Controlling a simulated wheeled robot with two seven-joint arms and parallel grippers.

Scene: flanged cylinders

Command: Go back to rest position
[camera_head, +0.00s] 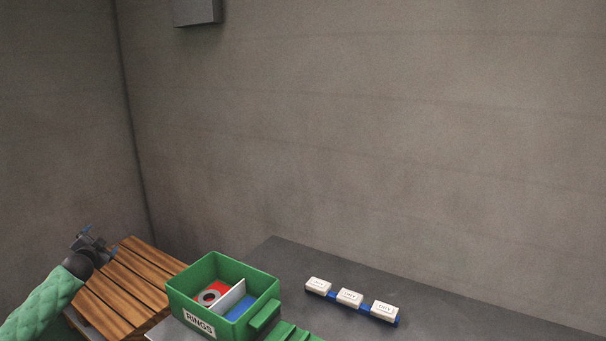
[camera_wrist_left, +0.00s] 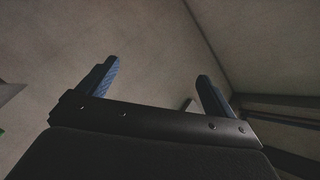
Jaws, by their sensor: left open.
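My left gripper (camera_head: 88,238) is at the left of the head view, on my green-sleeved arm, raised beside and above the wooden slatted surface. Its two blue-padded fingers also show in the left wrist view (camera_wrist_left: 158,85), spread apart with nothing between them. My right gripper is in neither view.
A green bin (camera_head: 178,297) labelled RINGS has a divider; a ring lies on its red side, and the other side is blue. Several white labelled blocks (camera_head: 349,297) sit in a row on a dark table (camera_head: 265,257). Wooden slats (camera_head: 128,277) lie left. Walls enclose the back.

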